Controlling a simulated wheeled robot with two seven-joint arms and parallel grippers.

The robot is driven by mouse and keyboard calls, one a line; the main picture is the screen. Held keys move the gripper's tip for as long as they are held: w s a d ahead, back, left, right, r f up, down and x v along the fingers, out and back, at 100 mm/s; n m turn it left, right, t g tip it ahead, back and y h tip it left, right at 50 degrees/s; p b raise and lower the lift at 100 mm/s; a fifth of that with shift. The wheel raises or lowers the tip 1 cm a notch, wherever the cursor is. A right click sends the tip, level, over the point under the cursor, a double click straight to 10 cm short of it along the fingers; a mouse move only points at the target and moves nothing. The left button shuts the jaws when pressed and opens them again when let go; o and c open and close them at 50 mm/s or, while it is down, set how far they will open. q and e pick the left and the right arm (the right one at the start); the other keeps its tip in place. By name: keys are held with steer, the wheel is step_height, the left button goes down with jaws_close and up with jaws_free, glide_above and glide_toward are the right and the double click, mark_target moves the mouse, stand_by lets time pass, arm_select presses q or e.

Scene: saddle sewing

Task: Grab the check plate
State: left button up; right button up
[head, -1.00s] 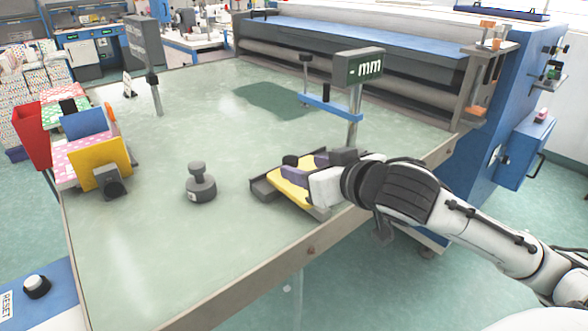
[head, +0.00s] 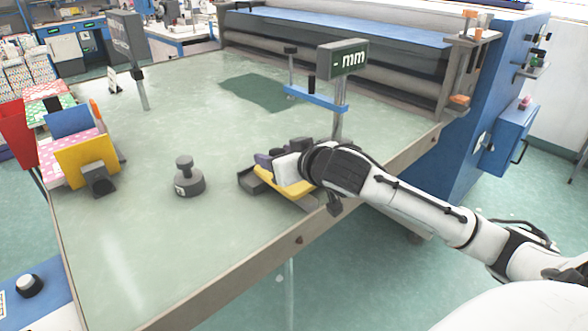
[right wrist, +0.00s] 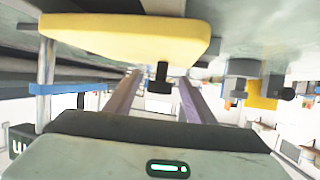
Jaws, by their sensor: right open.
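The check plate, which I take to be the yellow plate with a dark knob, lies in a dark tray (head: 252,186) at the table's right front edge. Its yellow part (head: 283,187) shows beneath my right gripper (head: 268,157), which reaches over it from the right. In the right wrist view the yellow plate (right wrist: 130,36) fills the upper part, upside down. Its black knob (right wrist: 160,78) appears between the two purplish fingers of the right gripper (right wrist: 159,82), which are apart. Contact with the knob cannot be told. My left gripper is out of view.
A grey weight-like piece (head: 187,178) stands left of the tray. A post with an "mm" display (head: 342,58) and blue arm (head: 315,97) stands just behind my right gripper. A yellow-sided bin (head: 86,160) is at the left. The middle of the green table (head: 200,130) is clear.

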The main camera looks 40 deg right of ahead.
jaws_close()
